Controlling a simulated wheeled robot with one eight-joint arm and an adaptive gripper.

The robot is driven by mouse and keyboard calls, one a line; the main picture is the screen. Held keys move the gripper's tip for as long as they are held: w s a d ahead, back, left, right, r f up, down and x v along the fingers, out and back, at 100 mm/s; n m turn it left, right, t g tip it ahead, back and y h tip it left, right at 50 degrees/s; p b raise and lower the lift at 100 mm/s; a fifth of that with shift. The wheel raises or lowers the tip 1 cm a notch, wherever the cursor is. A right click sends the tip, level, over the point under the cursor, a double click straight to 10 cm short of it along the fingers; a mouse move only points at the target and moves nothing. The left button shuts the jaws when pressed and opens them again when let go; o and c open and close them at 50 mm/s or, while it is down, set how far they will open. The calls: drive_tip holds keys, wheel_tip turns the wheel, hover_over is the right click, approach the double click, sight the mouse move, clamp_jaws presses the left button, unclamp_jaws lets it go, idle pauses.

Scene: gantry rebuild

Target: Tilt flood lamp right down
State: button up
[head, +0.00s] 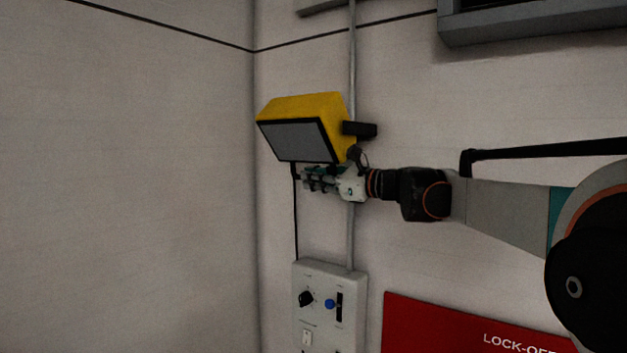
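The flood lamp (300,107) is a yellow housing with a dark-framed grey face (293,140). It hangs on the wall near the corner, in the middle of the head view, and its face is angled downward. A black bracket (360,130) joins it on its right side. My gripper (308,180) is just below the lamp's lower edge, pointing left. The gripper is small and dark in the picture, so I cannot tell whether it touches the lamp or whether its fingers are open or shut.
A vertical conduit (351,235) runs behind the lamp to a grey control box (318,276) with a black knob and a blue button. A thin cable (296,225) hangs to the box. A red lock-off sign (450,325) is lower right. The left wall is bare.

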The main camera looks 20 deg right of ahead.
drive_tip(key=shift+o, duration=0.3)
drive_tip(key=shift+w+d+r, duration=0.1)
drive_tip(key=shift+d, duration=0.15)
drive_tip(key=shift+a, duration=0.1)
drive_tip(key=shift+s, duration=0.3)
drive_tip(key=v, duration=1.1)
drive_tip(key=shift+s+d, duration=0.2)
drive_tip(key=shift+d, duration=0.1)
